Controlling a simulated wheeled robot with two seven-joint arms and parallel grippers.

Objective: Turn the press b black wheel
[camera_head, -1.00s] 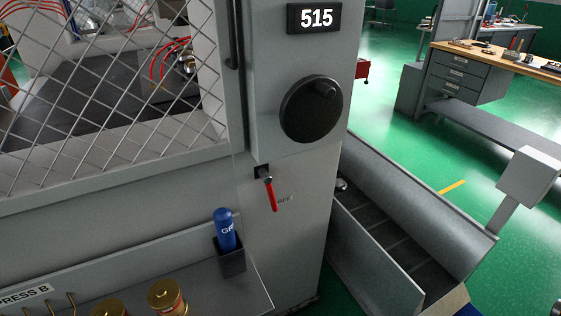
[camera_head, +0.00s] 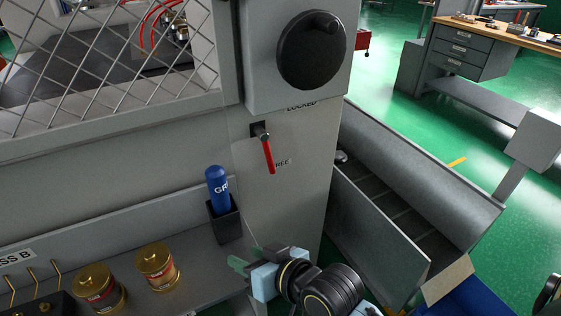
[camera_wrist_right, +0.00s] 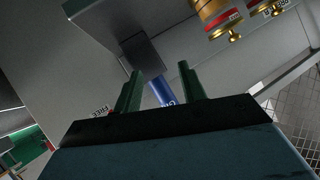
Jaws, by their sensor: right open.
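The black wheel (camera_head: 311,50) is a round disc with a knob near its upper rim, on the front of the grey press column. The wheel is not in the wrist view. My left gripper is not in view.
A blue tube (camera_head: 217,188) stands in a dark holder on the press ledge, near my right gripper. Brass-topped cans (camera_head: 157,267) stand on the ledge to its left. A wire mesh guard (camera_head: 110,65) is left of the wheel. A grey chute (camera_head: 390,210) lies to the right.

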